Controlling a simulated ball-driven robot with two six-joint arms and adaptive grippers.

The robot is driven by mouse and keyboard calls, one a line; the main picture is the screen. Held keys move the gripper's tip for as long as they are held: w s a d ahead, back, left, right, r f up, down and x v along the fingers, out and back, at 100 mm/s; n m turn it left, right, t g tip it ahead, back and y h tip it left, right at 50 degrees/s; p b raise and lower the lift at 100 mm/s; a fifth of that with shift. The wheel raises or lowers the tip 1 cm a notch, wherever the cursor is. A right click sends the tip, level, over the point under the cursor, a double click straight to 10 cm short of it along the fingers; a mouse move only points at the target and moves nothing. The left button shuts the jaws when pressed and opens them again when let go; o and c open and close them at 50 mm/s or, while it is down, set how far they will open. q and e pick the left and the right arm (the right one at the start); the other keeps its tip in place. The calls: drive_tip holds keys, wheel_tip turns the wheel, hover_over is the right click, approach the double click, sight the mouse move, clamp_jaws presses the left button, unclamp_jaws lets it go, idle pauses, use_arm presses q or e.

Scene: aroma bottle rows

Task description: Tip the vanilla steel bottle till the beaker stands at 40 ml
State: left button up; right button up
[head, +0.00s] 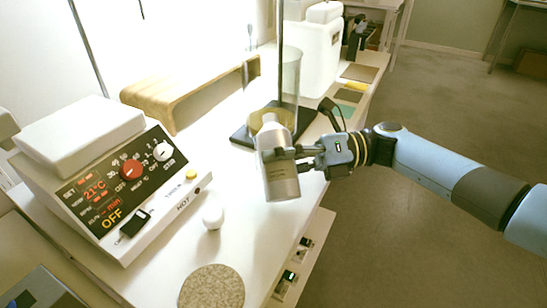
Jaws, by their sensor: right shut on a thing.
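The silver-grey steel bottle (281,182) is held by my right gripper (276,153) above the white bench. The gripper is shut around its middle. The bottle leans, its top end pointing away toward the black stand base. No label can be read from here. Behind the bottle's top stands a clear tall glass vessel (290,75), which may be the beaker. A yellowish tint shows low in the glass, partly hidden by the bottle. Its scale and liquid level cannot be read. I cannot tell whether liquid is flowing. My left gripper is out of view.
A hotplate-like device (125,195) with red digits and knobs stands at left. A small white rounded object (213,217) and a round speckled mat (212,288) lie in front. A wooden riser (190,90) and a white canister (318,55) stand behind. A metal rod rises beside the glass.

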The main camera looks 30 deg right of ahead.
drive_tip(key=shift+s+f+m+p, duration=0.2)
drive_tip(key=shift+m+p, duration=0.6)
drive_tip(key=shift+p, duration=0.3)
idle(0.4)
drive_tip(key=shift+s+a+r+m+p, duration=0.15)
drive_tip(key=shift+r+m+p, duration=0.2)
drive_tip(key=shift+m+p, duration=0.75)
idle(0.8)
drive_tip(key=shift+r+p, duration=0.3)
drive_tip(key=shift+p, duration=0.65)
drive_tip(key=shift+f, duration=0.2)
drive_tip(key=shift+w+r+m+p, duration=0.2)
drive_tip(key=shift+r+m+p, duration=0.2)
drive_tip(key=shift+p, duration=0.8)
idle(2.2)
